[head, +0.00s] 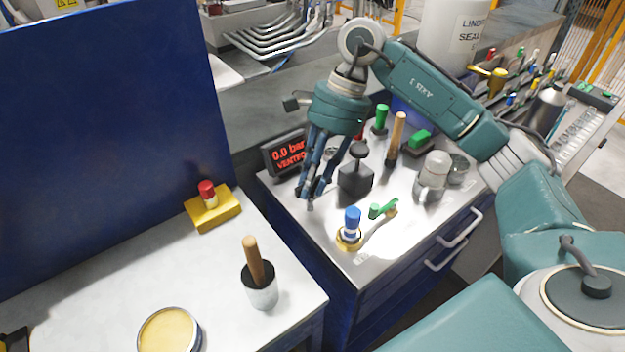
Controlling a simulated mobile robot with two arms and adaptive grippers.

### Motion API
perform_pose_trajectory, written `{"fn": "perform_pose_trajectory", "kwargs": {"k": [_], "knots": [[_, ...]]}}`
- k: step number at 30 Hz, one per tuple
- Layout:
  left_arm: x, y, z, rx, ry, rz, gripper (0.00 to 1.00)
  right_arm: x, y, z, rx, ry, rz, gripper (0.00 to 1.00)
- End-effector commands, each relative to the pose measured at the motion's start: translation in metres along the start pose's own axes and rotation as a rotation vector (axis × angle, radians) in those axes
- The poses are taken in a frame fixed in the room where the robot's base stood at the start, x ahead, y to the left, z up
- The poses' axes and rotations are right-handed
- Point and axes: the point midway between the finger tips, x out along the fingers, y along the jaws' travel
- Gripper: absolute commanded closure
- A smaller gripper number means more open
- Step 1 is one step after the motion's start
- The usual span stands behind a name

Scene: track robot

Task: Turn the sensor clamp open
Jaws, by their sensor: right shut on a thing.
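On the blue cabinet's white top stands a blue-and-white cylinder (351,225) in a brass-coloured ring (348,241). A small green lever (384,208) with a tan end is just to its right. I take these to be the sensor and its clamp, but cannot tell for sure which part is the clamp. My right gripper (312,194) points down at the left part of this top, left of the cylinder and apart from the lever. Its fingers are closed together on something small that I cannot make out. My left gripper is not in view.
The left table holds a yellow block (213,212) and a brush pot (262,291).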

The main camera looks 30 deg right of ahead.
Motion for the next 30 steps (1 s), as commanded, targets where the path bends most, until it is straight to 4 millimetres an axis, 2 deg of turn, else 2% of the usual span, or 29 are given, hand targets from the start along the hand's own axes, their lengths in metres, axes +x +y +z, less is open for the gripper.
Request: {"fn": "perform_pose_trajectory", "kwargs": {"k": [1, 6, 7, 9, 20, 23, 30], "knots": [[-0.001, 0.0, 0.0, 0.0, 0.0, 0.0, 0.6, -0.005, -0.004, 0.003, -0.003, -0.005, -0.018, 1.0], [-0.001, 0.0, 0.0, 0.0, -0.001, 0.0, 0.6, -0.005, -0.004, 0.003, -0.002, -0.005, -0.018, 1.0], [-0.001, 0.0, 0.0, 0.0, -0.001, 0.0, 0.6, -0.005, -0.004, 0.003, -0.002, -0.005, -0.018, 0.73], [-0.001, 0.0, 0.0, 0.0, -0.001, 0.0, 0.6, -0.005, -0.004, 0.002, -0.002, -0.004, -0.017, 0.6], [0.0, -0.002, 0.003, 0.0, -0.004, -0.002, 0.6, -0.006, -0.002, 0.001, 0.0, -0.002, -0.008, 0.6], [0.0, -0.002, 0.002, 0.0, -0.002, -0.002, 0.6, -0.017, -0.002, 0.001, 0.001, -0.001, -0.01, 0.6], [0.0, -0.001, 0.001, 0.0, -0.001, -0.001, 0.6, -0.07, -0.003, 0.002, -0.001, -0.002, -0.013, 0.6]]}}
